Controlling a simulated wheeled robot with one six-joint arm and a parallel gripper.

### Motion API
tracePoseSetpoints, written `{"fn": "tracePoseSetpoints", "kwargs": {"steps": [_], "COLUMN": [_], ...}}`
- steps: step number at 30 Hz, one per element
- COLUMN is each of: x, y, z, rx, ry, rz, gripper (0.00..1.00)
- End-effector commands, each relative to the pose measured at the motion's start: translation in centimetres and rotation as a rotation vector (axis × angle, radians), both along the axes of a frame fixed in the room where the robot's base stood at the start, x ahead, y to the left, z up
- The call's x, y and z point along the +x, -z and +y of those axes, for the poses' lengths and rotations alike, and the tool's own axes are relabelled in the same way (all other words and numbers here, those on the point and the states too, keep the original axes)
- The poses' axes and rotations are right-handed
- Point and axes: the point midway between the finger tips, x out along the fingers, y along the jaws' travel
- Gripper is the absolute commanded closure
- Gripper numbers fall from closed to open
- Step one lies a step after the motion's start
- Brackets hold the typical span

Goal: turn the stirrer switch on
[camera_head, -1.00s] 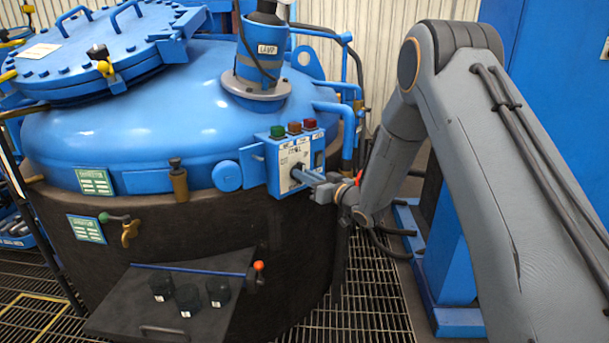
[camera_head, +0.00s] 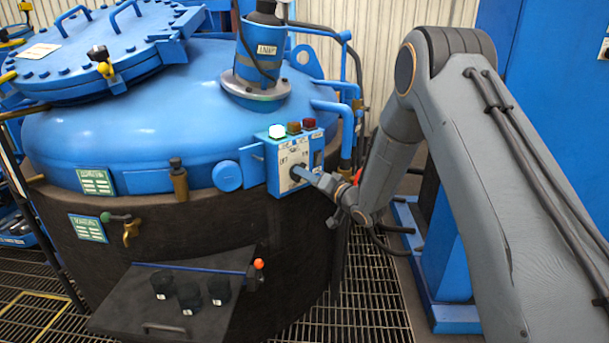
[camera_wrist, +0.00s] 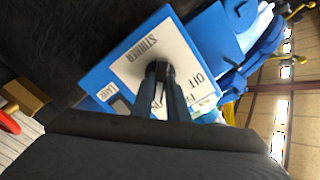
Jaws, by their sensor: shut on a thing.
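The stirrer control box (camera_head: 274,164) is a blue box with a pale front plate, mounted on the side of the blue vessel. Its plate, lettered STIRRER and OFF, also shows in the wrist view (camera_wrist: 138,66). My gripper (camera_head: 298,172) reaches the plate from the right. In the wrist view my gripper (camera_wrist: 160,72) is shut on the dark switch knob at the plate's middle. The fingers hide most of the knob, so its exact pointing is hard to read. The green lamp (camera_head: 276,131) on top of the box glows bright; the amber lamp (camera_head: 294,128) and red lamp (camera_head: 309,124) are dark.
The blue vessel (camera_head: 130,125) with its bolted lid fills the left. A dark shelf (camera_head: 120,306) with several black cups juts out below. A blue pipe (camera_head: 347,130) stands right of the box, near my arm. A blue cabinet (camera_head: 552,80) stands behind my arm.

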Motion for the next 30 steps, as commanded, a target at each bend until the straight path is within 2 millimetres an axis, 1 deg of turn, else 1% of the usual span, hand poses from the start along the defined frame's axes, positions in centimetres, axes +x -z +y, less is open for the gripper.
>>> {"fn": "tracePoseSetpoints", "kwargs": {"steps": [14,15,18,26,30], "x": [-0.04,-0.04,-0.03,-0.03,-0.55], "y": [0.12,0.12,0.11,0.05,0.09], "z": [-0.05,-0.05,-0.04,0.0,-0.63], "rx": [0.009,0.009,0.01,0.009,0.009], "ry": [0.001,0.001,0.0,-0.001,0.001], "rz": [0.012,0.012,0.011,0.01,0.011], "gripper": [1.0,0.83,0.67,0.67,0.67]}}
